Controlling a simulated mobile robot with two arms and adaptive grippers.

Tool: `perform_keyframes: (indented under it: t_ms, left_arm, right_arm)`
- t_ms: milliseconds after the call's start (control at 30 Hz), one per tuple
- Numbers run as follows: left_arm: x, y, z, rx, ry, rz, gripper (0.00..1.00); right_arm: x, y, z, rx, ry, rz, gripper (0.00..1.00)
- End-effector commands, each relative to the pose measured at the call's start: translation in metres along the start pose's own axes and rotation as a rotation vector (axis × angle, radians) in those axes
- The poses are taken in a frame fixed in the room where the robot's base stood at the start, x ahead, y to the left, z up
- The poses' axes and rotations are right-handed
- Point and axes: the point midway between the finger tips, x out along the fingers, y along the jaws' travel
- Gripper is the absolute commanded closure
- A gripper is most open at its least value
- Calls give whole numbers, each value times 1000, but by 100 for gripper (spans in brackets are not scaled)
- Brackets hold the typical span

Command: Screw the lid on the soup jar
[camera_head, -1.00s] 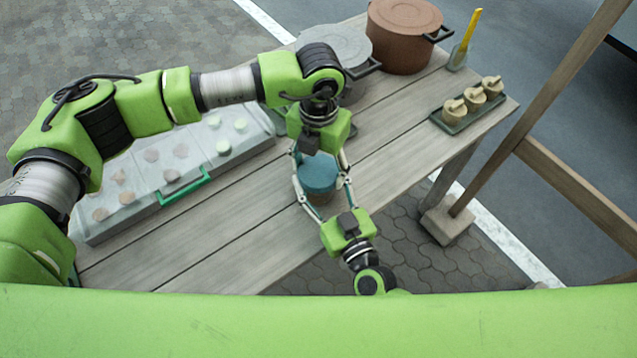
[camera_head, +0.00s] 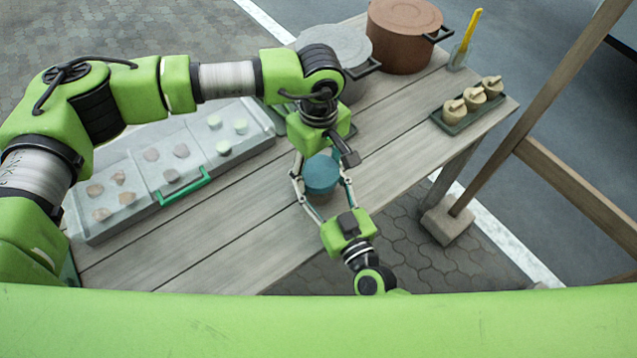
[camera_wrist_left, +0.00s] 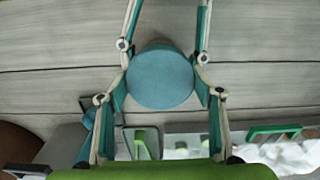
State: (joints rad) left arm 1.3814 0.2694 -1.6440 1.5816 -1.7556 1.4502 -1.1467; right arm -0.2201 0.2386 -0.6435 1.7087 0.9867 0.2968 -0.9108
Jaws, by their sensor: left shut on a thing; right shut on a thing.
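The blue lid (camera_head: 321,174) sits on top of the soup jar (camera_head: 322,198), near the front edge of the wooden table. Most of the jar is hidden under the lid and between the fingers. My left gripper (camera_head: 321,172) comes from above and is shut on the lid. My right gripper (camera_head: 322,203) comes from the front edge and is shut on the jar. In the left wrist view the round lid (camera_wrist_left: 161,77) lies between my left fingers, and the right gripper's fingers reach in from the top. I cannot tell how tightly the lid is seated.
A clear-lidded tray (camera_head: 160,200) with a green handle lies left on the table (camera_head: 235,225). A grey pot (camera_head: 335,45) and a brown pot (camera_head: 404,35) stand at the back. A small tray (camera_head: 470,118) with three lidded jars is at the right. A yellow-handled utensil (camera_head: 472,28) stands in a cup.

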Motion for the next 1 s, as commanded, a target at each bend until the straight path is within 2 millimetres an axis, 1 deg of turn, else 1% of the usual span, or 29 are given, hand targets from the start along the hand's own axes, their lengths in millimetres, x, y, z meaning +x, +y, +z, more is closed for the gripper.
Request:
perform_keyframes:
  t_ms: [100,133,200,567,667,900,1000]
  left_arm:
    - [0,0,-1,-11,2,0,66]
    - [0,0,-1,-11,2,0,38]
    - [0,0,-1,-12,2,0,23]
    - [-2,0,0,-14,1,1,23]
    - [-9,1,-1,-14,1,2,23]
    - [-40,1,-1,-15,1,2,23]
    - [-45,0,-1,-14,2,0,23]
  right_arm:
    - [0,0,-1,0,2,0,100]
    - [0,0,-1,0,2,0,100]
    - [0,0,-1,0,2,0,100]
    - [0,0,-1,0,2,0,100]
    - [0,0,-1,0,2,0,100]
    - [0,0,-1,0,2,0,100]
    - [0,0,-1,0,2,0,100]
